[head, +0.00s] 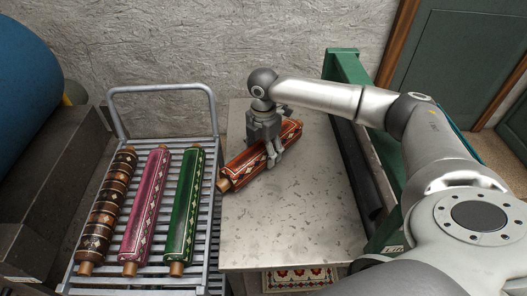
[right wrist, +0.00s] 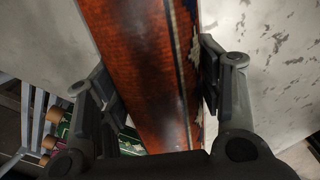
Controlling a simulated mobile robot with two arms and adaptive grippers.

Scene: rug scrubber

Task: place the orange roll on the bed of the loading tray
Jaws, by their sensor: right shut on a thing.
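The orange roll (head: 245,167) has pale patterned bands and brown core ends, and lies diagonally in the head view. My right gripper (head: 272,153) is shut on it around its middle, coming from above. In the right wrist view the orange roll (right wrist: 145,70) runs between the two fingers of my right gripper (right wrist: 158,90). Below it is a flat, speckled grey metal bed (head: 290,225), which looks like the loading tray. The roll's near end is by the bed's left edge. I cannot tell whether the roll touches the bed. My left gripper is out of view.
A grey slatted cart (head: 212,115) stands to the left, holding a brown roll (head: 108,205), a pink roll (head: 146,210) and a green roll (head: 185,205). A green frame (head: 345,68) and dark roller border the bed's right side. The bed's front part is clear.

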